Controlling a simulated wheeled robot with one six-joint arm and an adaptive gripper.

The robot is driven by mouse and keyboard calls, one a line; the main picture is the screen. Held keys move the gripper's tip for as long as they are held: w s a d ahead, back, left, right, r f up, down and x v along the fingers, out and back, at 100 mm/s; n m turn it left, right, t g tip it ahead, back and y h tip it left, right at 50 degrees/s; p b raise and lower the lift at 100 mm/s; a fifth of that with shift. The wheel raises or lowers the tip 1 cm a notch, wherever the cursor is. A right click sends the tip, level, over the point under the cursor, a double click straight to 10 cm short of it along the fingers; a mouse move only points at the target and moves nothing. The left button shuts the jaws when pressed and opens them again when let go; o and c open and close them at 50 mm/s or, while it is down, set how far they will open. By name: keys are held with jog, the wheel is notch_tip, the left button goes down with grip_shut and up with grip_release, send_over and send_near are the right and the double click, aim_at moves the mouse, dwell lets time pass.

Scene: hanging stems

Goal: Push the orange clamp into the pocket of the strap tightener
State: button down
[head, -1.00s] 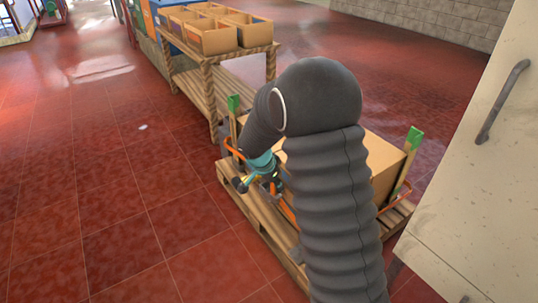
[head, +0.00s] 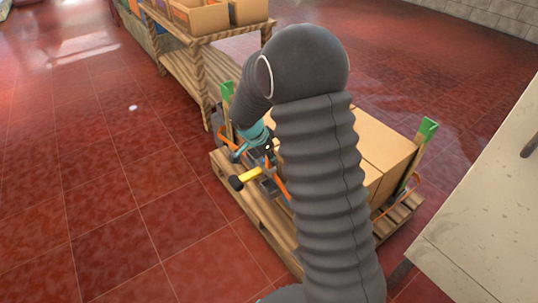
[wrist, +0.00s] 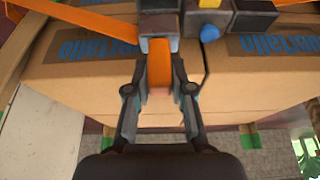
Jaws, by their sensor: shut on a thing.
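In the wrist view my gripper (wrist: 160,70) is closed around an orange piece, apparently the orange clamp (wrist: 160,62). The clamp's upper end meets a grey block (wrist: 158,24) on the orange strap (wrist: 80,18). The dark strap tightener (wrist: 228,18), with a yellow part and a blue knob, is just right of that block, separated by a small gap. I cannot make out its pocket. In the head view my arm covers much of the work area. A yellow handle with a black end (head: 240,181) sticks out left beside the tightener.
Cardboard boxes (head: 383,150) stand on a wooden pallet (head: 250,205), between posts with green tops (head: 428,130). A wooden shelf with open cartons (head: 205,18) is behind. A pale cabinet (head: 485,220) is close on the right. The red floor at left is clear.

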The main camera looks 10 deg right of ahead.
aim_at(270, 167)
jog(key=shift+f+b, duration=0.55)
jog(key=shift+f, duration=1.4)
jog(key=shift+f, duration=0.2)
jog(key=shift+f+b, duration=0.3)
jog(key=shift+b, duration=0.3)
jog(key=shift+f+b, duration=2.55)
jog(key=shift+b, duration=0.55)
jog(key=c, duration=0.9)
grip_release()
